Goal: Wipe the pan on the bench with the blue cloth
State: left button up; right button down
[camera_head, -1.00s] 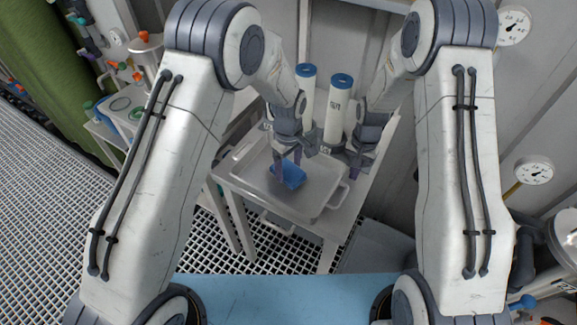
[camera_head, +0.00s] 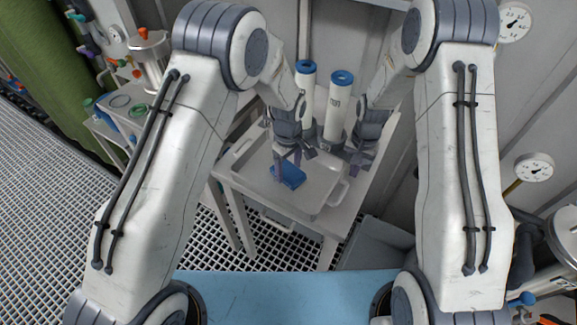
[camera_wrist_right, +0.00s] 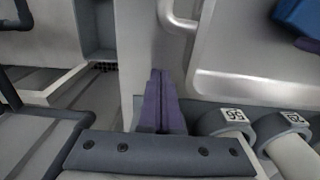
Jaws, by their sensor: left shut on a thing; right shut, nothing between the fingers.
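The pan (camera_head: 318,192) is a shallow grey tray with side handles on the white bench (camera_head: 327,236). It also shows in the right wrist view (camera_wrist_right: 235,62). The blue cloth (camera_head: 288,174) lies on the pan floor, left of its middle, and a corner of it shows in the right wrist view (camera_wrist_right: 300,18). My left gripper (camera_head: 287,170) points down into the pan and is shut on the cloth. My right gripper (camera_head: 358,167) is shut and empty near the pan's right edge; its closed purple fingers (camera_wrist_right: 160,100) show in the right wrist view.
Two white cylinders with blue caps (camera_head: 340,105) stand behind the pan, close to both grippers. A side table (camera_head: 112,125) with hoses and a metal vessel is at the left. Gauges (camera_head: 534,167) are on the right wall.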

pick_arm(q)
jog(key=shift+a+f, duration=0.1)
jog(key=shift+w+a, duration=0.5)
jog(key=shift+a, duration=0.25)
jog(key=shift+w+a, duration=0.45)
jog(key=shift+a, duration=0.25)
jog(key=shift+s+d+f, duration=0.2)
jog(key=shift+s+d, duration=0.45)
jog(key=shift+d, duration=0.25)
jog(key=shift+s+d, duration=0.45)
jog(key=shift+d, duration=0.2)
jog(key=shift+r, duration=0.1)
jog(key=shift+w+r, duration=0.15)
jog(key=shift+r, duration=2.9)
jog(key=shift+r, duration=0.1)
pick_arm(e)
jog(key=shift+r, duration=0.1)
